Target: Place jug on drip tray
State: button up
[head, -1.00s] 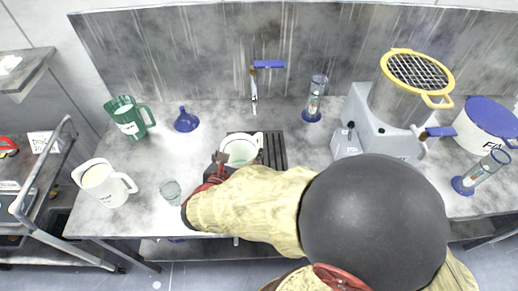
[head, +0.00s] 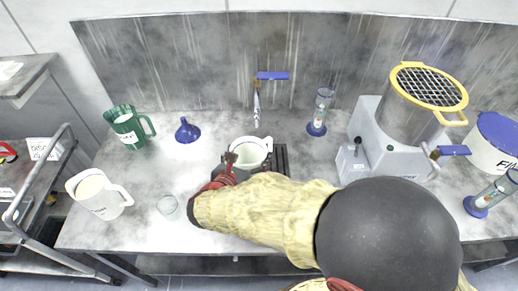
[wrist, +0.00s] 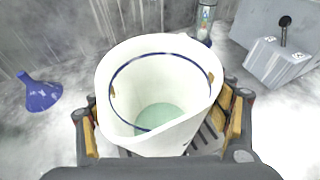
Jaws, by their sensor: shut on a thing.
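The jug (head: 250,151) is white with a dark blue line inside its rim. In the wrist view the jug (wrist: 160,85) fills the middle, seen from above, with pale green at its bottom. My gripper (wrist: 162,122) is shut around it, one finger on each side. The drip tray (head: 281,160) is dark and slatted, below the tap. The jug is over the tray and hides much of it; slats (wrist: 207,137) show at its lower right. I cannot tell whether the jug's base touches the tray. My gripper (head: 232,168) is partly hidden in the head view.
The tap (head: 257,100) with a blue handle hangs just behind the jug. A green jug (head: 128,128), blue funnel (head: 187,131), another white jug (head: 98,195) and clear glass (head: 168,206) stand left. A blue-based cylinder (head: 319,112) and grey machine (head: 388,140) stand right.

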jog(key=shift+f+b+x, duration=0.2)
jog(key=shift+b+x, duration=1.1)
jog(key=shift+x, duration=2.75)
jog(key=shift+a, duration=0.1)
jog(key=shift+f, duration=0.15)
jog(key=o, duration=1.5)
